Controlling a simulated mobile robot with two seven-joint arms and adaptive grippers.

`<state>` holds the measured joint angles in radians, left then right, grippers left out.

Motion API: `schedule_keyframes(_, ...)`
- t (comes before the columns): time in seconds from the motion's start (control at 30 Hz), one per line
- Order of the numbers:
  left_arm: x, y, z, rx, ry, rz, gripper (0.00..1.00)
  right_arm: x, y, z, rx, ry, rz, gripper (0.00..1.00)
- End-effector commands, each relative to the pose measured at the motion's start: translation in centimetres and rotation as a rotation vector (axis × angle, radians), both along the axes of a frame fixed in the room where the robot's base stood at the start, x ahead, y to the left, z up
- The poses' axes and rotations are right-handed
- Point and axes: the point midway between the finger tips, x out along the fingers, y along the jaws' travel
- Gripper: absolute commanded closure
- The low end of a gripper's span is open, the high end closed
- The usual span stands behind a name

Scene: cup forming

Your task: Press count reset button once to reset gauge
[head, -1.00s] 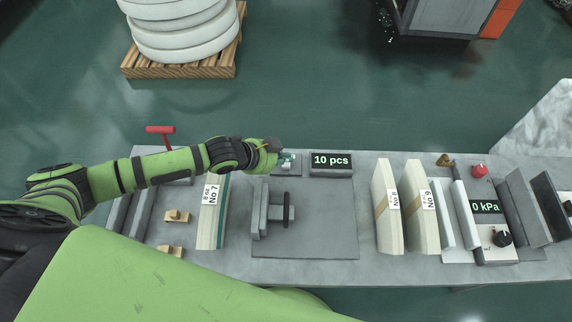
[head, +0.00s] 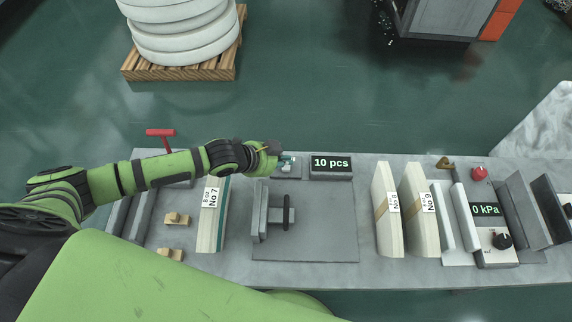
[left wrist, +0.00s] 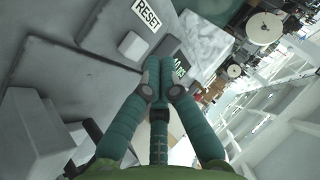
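The count gauge (head: 331,162) reads "10 pcs" at the back of the bench. A grey plate (head: 290,174) lies just left of it, partly under my left gripper (head: 288,160). In the left wrist view a pale square button (left wrist: 132,45) sits beside a white "RESET" label (left wrist: 147,14). The teal fingers of my left gripper (left wrist: 161,72) have their tips together, with nothing between them. The tips appear to the right of the button, apart from it in the picture; their height over it is unclear. My right gripper is not in view.
A grey fixture (head: 274,217) stands in front of the plate. The No 7 block (head: 210,225) is at left, and the No 8 (head: 386,225) and No 9 (head: 417,230) blocks are at right. A red T-handle (head: 160,133) rises at the back left.

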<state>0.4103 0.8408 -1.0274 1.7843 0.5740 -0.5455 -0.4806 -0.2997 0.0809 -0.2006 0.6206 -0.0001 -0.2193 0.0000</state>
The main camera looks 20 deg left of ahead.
Motion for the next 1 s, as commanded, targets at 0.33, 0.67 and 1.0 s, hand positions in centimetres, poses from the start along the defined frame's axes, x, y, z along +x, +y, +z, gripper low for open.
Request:
schedule_keyframes(0.33, 0.0, 0.0, -0.3, 0.001, 0.0, 0.001, 1.0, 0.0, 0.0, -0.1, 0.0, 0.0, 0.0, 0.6)
schedule_keyframes(0.67, 0.0, 0.0, -0.9, 0.0, 0.0, 0.0, 1.0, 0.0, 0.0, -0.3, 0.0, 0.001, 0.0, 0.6)
schedule_keyframes(1.0, 0.0, 0.0, -1.0, 0.0, 0.0, 0.0, 1.0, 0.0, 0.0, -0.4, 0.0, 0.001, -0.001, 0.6)
